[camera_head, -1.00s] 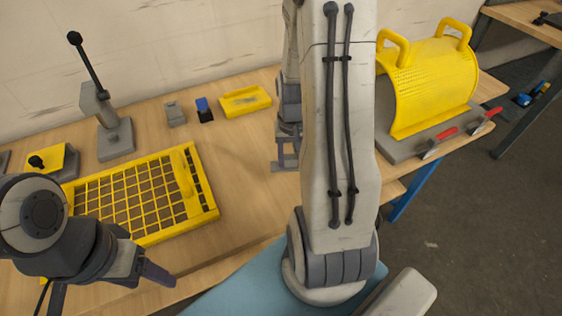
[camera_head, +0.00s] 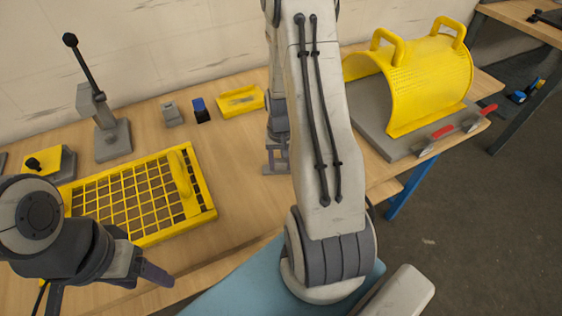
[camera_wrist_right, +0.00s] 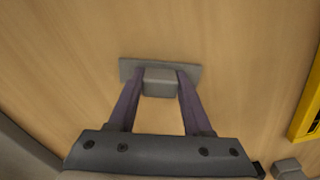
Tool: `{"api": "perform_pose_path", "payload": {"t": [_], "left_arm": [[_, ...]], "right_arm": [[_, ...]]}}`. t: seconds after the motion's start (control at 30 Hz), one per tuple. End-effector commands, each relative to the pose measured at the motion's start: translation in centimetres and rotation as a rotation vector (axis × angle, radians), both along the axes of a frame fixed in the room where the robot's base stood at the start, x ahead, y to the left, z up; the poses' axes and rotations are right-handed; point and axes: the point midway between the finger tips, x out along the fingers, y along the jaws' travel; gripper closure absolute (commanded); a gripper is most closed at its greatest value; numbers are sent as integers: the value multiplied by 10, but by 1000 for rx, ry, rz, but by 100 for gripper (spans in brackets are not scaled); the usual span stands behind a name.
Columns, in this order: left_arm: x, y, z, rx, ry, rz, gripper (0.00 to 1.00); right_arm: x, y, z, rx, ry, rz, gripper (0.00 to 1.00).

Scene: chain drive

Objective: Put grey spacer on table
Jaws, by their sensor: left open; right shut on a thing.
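The grey spacer (camera_wrist_right: 160,82), a small block with a wider flat grey plate at its far side, is between the fingers of my right gripper (camera_wrist_right: 160,78) in the right wrist view. The fingers are shut on its block. In the head view my right gripper (camera_head: 276,160) is low over the wooden table (camera_head: 235,160), right of the yellow grid. I cannot tell whether the spacer touches the table. My left gripper (camera_head: 106,288) is open at the front left, nearer than the grid, and appears empty.
A yellow grid cover (camera_head: 140,195) lies at left. Behind are a grey lever stand (camera_head: 112,140), a grey block (camera_head: 172,113), a blue-black block (camera_head: 201,111) and a yellow tray (camera_head: 242,100). A yellow guard (camera_head: 425,85) stands at right. The wood between grid and right gripper is clear.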

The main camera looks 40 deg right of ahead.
Motion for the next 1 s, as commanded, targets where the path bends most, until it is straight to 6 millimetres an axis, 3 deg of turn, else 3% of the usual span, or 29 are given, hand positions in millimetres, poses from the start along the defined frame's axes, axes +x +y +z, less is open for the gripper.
{"api": "perform_pose_path", "payload": {"t": [0.03,0.07,0.1,0.13,0.57,1.0], "left_arm": [[0,0,-2,0,0,0,35],[0,0,-2,0,0,0,35],[0,0,-1,0,0,0,35],[0,0,-1,0,0,0,35],[0,0,1,0,0,0,35],[0,0,1,0,0,0,35]], "right_arm": [[0,0,-3,0,0,0,100],[0,0,-2,0,0,0,43],[0,0,-2,0,0,0,27],[0,0,-2,0,0,0,20],[1,0,8,-1,-2,0,20],[1,0,96,-2,-5,0,20]]}}
